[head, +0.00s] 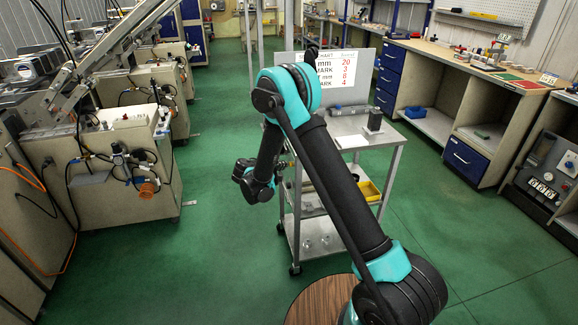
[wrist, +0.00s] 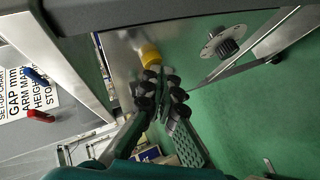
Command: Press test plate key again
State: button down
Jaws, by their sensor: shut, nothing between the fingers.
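My gripper (wrist: 161,82) shows in the wrist view with its two dark fingers close together and nothing held between them. In the head view the end of my arm (head: 247,180) hangs left of the metal trolley, and its fingertips cannot be made out. I cannot identify a test plate or its key with certainty in either view. In the wrist view a yellow cylinder (wrist: 150,54) appears just beyond the fingertips; whether they touch it cannot be told. A black ribbed knob on a round metal flange (wrist: 227,46) lies to the right, apart from the fingers.
A metal trolley (head: 352,140) carries a setup chart (head: 334,71) and a dark block (head: 375,121). The chart also shows in the wrist view (wrist: 28,100). Machines (head: 125,150) stand at left, a workbench (head: 440,62) and a control cabinet (head: 545,180) at right.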

jog(key=shift+d, duration=0.2)
dwell(0.6)
jog(key=shift+s+a, duration=0.15)
jog(key=shift+a, duration=0.7)
jog(key=shift+s+a, duration=0.25)
jog(key=shift+a, duration=0.55)
jog(key=shift+s+a, duration=0.2)
jog(key=shift+a, duration=0.6)
jog(key=shift+s+a, duration=0.25)
jog(key=shift+a, duration=0.55)
